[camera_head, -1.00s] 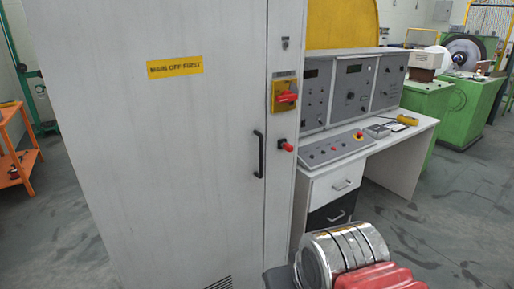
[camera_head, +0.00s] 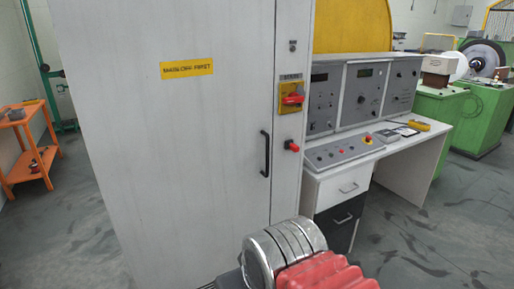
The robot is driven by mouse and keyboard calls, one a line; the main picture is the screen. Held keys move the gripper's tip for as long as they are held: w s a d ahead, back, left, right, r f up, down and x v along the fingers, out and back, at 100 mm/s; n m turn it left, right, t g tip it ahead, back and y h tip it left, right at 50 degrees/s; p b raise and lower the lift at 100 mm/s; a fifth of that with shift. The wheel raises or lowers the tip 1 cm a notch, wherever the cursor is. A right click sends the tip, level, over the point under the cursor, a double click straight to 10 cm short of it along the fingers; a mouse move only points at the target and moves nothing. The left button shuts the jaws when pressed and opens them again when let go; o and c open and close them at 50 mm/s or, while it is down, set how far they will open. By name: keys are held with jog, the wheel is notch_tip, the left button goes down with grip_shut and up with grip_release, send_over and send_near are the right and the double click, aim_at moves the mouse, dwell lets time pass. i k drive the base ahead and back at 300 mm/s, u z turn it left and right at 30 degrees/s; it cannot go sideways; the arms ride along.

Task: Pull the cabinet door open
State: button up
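The tall light-grey cabinet door (camera_head: 190,130) fills the left and middle of the view and is shut. A yellow label (camera_head: 187,69) is on its upper part. A black vertical bar handle (camera_head: 265,154) sits near the door's right edge. A red rotary switch on a yellow plate (camera_head: 291,98) and a red knob (camera_head: 291,146) are on the narrow panel right of the door. My arm, with a chrome cylinder and a red ribbed part, shows at the bottom, below and right of the handle. My gripper's fingers cannot be made out.
A desk (camera_head: 436,133) with a grey control console (camera_head: 342,150) and drawers (camera_head: 343,184) stands right of the cabinet. An orange shelf (camera_head: 30,160) is at far left. Green machines (camera_head: 480,125) stand at back right. Floor (camera_head: 400,235) at right is clear.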

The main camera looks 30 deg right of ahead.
aim_at(172, 101)
jog(key=z, duration=0.05)
jog(key=i, duration=1)
jog(key=u, duration=0.05)
